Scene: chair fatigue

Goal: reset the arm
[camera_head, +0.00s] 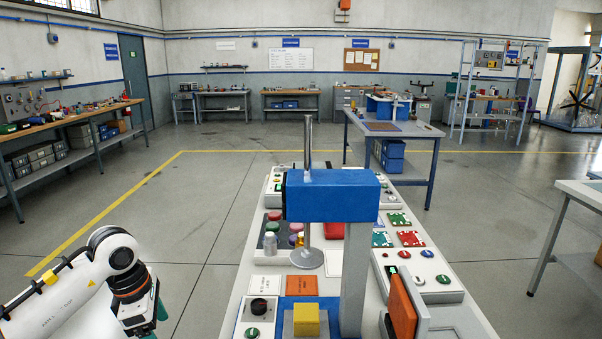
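A test rig stands on the long white bench (230,313) in front of me. Its blue head (333,197) sits on a grey column (355,275), and a vertical metal rod (308,150) stands at its left with a round foot on the bench. A tilted orange panel with a grey backing (403,305) stands right of the column. I cannot tell which part is the task's arm. My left gripper (156,318) hangs left of the bench, apart from it; its fingers are mostly hidden. My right gripper is out of view.
Left of the rig is a black knob (259,306) and a green button (252,333). Control boxes with coloured buttons (427,253), coloured boards (410,238) and small jars (270,241) crowd the bench. The floor left of the bench is clear.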

